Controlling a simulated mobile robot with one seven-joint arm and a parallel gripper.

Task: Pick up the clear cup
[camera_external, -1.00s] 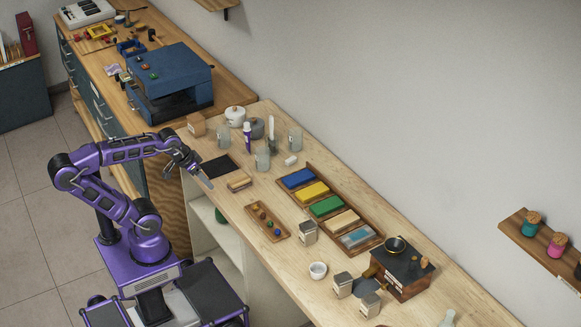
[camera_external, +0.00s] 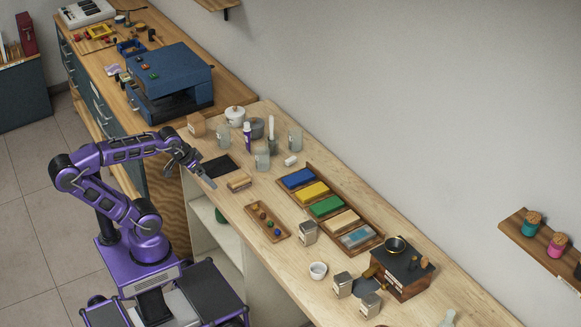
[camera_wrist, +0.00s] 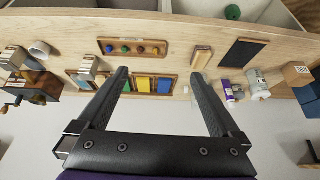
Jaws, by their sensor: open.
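Several clear, greyish cups stand on the wooden counter in the external view: one at the front (camera_external: 262,159), one at the left (camera_external: 223,136) and one at the right (camera_external: 295,139). I cannot tell which one is meant. My gripper (camera_external: 207,180) is over the counter's front edge, left of and nearer than the front cup, and touches none of them. In the wrist view my gripper (camera_wrist: 160,76) is open, with nothing between its two dark fingers. A clear cup (camera_wrist: 258,86) shows right of the right finger there.
A purple tube (camera_external: 247,137) and white pots (camera_external: 235,116) stand among the cups. A black mat (camera_external: 216,168) and a wooden block (camera_external: 239,182) lie near my gripper. A tray of coloured blocks (camera_external: 369,249) and a ball tray (camera_external: 278,236) lie to the right.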

